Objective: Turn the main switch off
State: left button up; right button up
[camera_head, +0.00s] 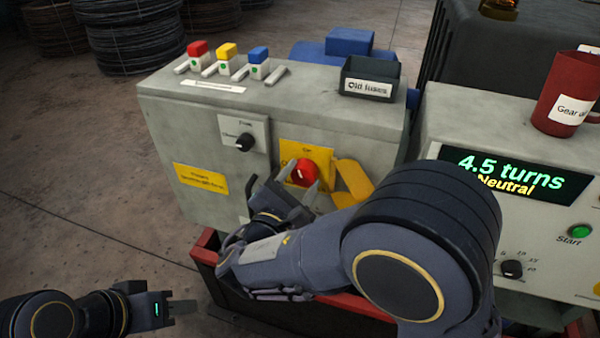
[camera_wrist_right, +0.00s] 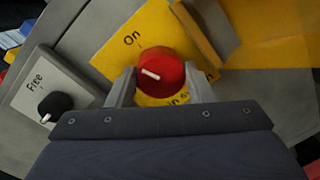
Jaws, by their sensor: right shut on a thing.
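The main switch is a red round knob (camera_head: 303,172) on a yellow plate (camera_head: 322,156) on the front of the grey cabinet. In the right wrist view the knob (camera_wrist_right: 161,73) shows a white pointer line aimed left, a little below the "On" label. A second label below the knob is partly hidden. My right gripper (camera_wrist_right: 160,84) is shut on the knob, one finger on each side. My left gripper (camera_head: 181,307) is low at the left, away from the cabinet, and whether its fingers are apart is unclear.
A yellow flap (camera_head: 353,180) stands out right of the switch. A black selector knob (camera_head: 244,142) marked "Free" is to the left. A fuse box (camera_head: 369,79) and colored fuses (camera_head: 227,57) sit on top. A display (camera_head: 512,177) reads 4.5 turns, Neutral.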

jog(key=n+p, duration=0.2)
jog(key=n, duration=0.2)
jog(key=shift+r+t+p, duration=0.15)
jog(key=shift+t+p, duration=0.15)
jog(key=shift+p, duration=0.1)
jog(key=n+p, duration=0.3)
jog(key=shift+n+y, duration=0.3)
jog(key=shift+n, duration=0.1)
jog(key=n+p, duration=0.3)
jog(key=n, duration=0.1)
jog(key=shift+t, duration=0.3)
jog(key=shift+f+n+y+p, duration=0.25)
jog(key=shift+n+y+p, duration=0.15)
jog(key=shift+n+p, duration=1)
jog(key=shift+n, duration=0.3)
jog(key=shift+f, duration=0.1)
jog(key=o, duration=1)
jog(key=b+v, duration=0.1)
jog(key=v, duration=0.6)
jog(key=shift+s, duration=0.45)
